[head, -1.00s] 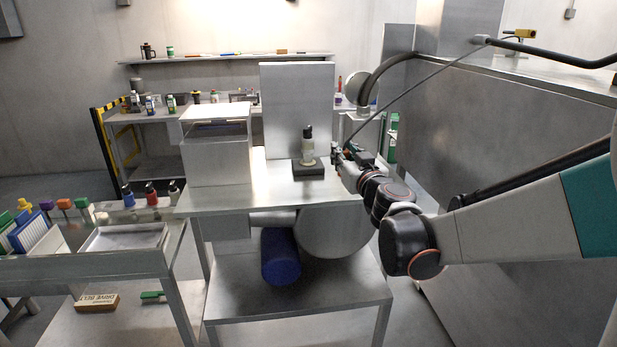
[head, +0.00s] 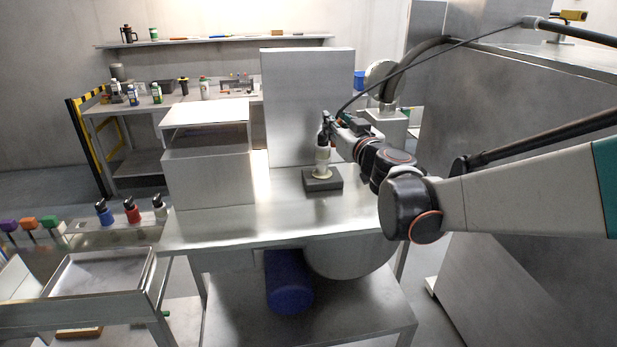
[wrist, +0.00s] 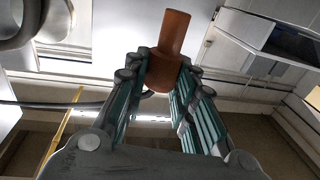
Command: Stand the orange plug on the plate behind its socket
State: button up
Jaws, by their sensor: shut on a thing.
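My gripper (wrist: 165,82) is shut on an orange-brown plug (wrist: 174,35) in the wrist view. The plug has a narrower shaft and a wider collar between the teal-padded fingers. In the head view my gripper (head: 330,124) is at the top of a pale upright cylinder with a dark top (head: 322,160), overlapping it in the picture. I cannot tell whether they touch. That cylinder stands on a dark square block (head: 322,183) on the metal table (head: 280,222). The held plug is mostly hidden in the head view. I cannot tell which part is its socket.
A tall grey panel (head: 306,95) rises behind the block. A grey box (head: 207,165) stands left on the table. A cart at left carries a tray (head: 102,272), bottles and coloured pieces. A large metal machine (head: 500,140) bounds the right. The table front is clear.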

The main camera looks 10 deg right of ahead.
notch_tip(320, 180, down, 19)
jog(key=b, duration=0.5)
jog(key=shift+s+r, duration=0.15)
jog(key=shift+r, duration=0.05)
jog(key=shift+f, duration=0.1)
jog(key=o, duration=0.6)
jog(key=shift+f+b, duration=0.15)
jog(key=shift+b, duration=0.2)
jog(key=o, duration=0.5)
jog(key=shift+c, duration=0.2)
